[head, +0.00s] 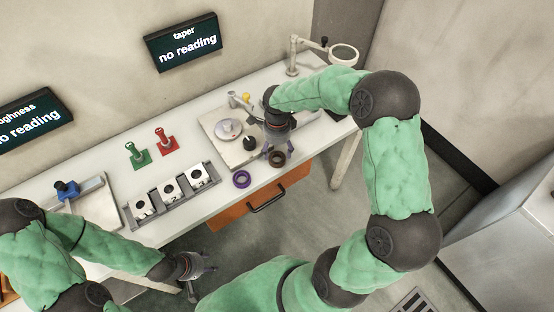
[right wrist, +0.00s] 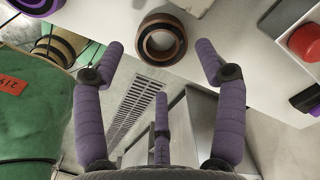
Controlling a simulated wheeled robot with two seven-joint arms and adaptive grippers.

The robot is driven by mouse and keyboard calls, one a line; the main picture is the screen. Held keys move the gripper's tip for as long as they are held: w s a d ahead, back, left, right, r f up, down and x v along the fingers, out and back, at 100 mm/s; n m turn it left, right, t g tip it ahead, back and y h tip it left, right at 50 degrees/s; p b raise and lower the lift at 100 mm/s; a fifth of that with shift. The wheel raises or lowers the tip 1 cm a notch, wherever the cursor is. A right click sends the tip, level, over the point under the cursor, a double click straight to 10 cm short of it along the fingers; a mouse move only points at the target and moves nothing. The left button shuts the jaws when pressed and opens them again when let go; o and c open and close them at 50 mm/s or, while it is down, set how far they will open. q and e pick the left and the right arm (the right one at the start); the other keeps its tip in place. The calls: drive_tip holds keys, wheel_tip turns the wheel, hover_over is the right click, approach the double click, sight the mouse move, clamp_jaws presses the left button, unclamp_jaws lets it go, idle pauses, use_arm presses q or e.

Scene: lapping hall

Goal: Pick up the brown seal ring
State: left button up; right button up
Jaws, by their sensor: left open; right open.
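The brown seal ring (head: 277,164) lies flat near the front edge of the white bench, just below my right gripper (head: 280,153). In the right wrist view the brown ring (right wrist: 145,40) shows at top centre, beyond and between the spread purple fingertips of my right gripper (right wrist: 161,50), with nothing held. A purple ring (head: 241,186) lies to its left on the bench; its edge shows at the upper left of the right wrist view (right wrist: 38,5). My left gripper (head: 203,281) is open and empty, low in front of the bench.
A square plate (head: 232,150) with a round disc and a black knob is behind the rings. A grey rack (head: 172,201) with white numbered blocks, a green stand (head: 137,155) and a red stand (head: 165,142) are left. An orange drawer (head: 240,214) is under the bench edge.

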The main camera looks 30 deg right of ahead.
sight(277, 160)
wheel_tip(277, 160, down, 5)
drive_tip(key=shift+r+b, duration=0.1)
drive_tip(key=shift+b, duration=0.7)
drive_tip(key=c, duration=0.9)
drive_tip(key=shift+c, duration=0.2)
drive_tip(key=shift+w+r, duration=0.1)
